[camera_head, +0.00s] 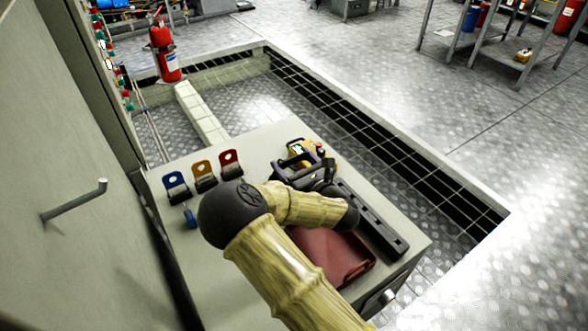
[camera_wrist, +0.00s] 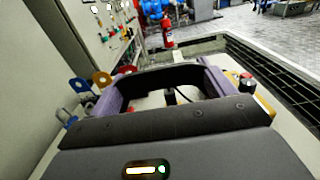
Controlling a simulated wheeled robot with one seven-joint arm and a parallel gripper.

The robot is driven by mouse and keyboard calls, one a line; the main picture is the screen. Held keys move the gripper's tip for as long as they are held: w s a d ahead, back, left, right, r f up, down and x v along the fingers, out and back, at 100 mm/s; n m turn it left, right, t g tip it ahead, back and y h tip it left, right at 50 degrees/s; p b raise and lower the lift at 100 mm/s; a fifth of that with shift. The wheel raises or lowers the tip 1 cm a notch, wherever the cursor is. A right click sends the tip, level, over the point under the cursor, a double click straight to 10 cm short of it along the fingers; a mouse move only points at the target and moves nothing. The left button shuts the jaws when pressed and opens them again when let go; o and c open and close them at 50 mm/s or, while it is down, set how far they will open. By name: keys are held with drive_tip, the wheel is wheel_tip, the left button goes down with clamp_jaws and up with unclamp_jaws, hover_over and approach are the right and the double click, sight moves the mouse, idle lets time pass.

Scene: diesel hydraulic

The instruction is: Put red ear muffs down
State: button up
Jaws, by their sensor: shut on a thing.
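My gripper (camera_head: 302,168) is low over the grey cabinet top (camera_head: 278,143). In the wrist view, my gripper's two purple-grey fingers (camera_wrist: 163,78) stand wide apart, with a dark curved band (camera_wrist: 165,72) spanning between their tips. This band looks like the headband of the ear muffs held in the jaws. No red ear cups show clearly, and the head view hides most of the held thing behind the gripper and arm. I cannot tell whether it touches the cabinet top.
A yellow device (camera_head: 300,149) lies just beyond my gripper. Blue (camera_head: 176,184), yellow (camera_head: 204,174) and red (camera_head: 230,161) tags stand at the left. A dark red flat tray (camera_head: 345,258) and a long black bar (camera_head: 375,222) lie at the near right. A fire extinguisher (camera_head: 165,50) stands behind.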

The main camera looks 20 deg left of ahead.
wheel_tip(320, 180, up, 17)
drive_tip(key=p, duration=0.5)
drive_tip(key=shift+r, duration=0.2)
drive_tip(key=shift+r+p, duration=0.1)
drive_tip(key=shift+p, duration=0.35)
drive_tip(key=w+d+r+m+t+h+p, duration=0.25)
drive_tip(key=d+r+h+p, duration=0.2)
drive_tip(key=d+p, duration=0.75)
drive_tip(key=w+d+r+m+t+h+p, duration=0.25)
drive_tip(key=d+r+p, duration=0.25)
drive_tip(key=p, duration=1.3)
drive_tip(key=s+d+r+m+h+p, duration=0.2)
drive_tip(key=s+d+r+h+p, duration=0.1)
drive_tip(key=d+p, duration=0.5)
drive_tip(key=s+d+r+m+t+h+p, duration=0.1)
drive_tip(key=s+d+r+m+h+p, duration=0.1)
drive_tip(key=d+r+p, duration=0.3)
drive_tip(key=s+d+h+p, duration=0.1)
drive_tip(key=d+p, duration=0.2)
drive_tip(key=p, duration=0.2)
drive_tip(key=shift+s+d+m+h, duration=0.15)
drive_tip(key=shift+d+m+h, duration=0.2)
drive_tip(key=shift+m+h, duration=0.05)
drive_tip(key=shift+f, duration=0.15)
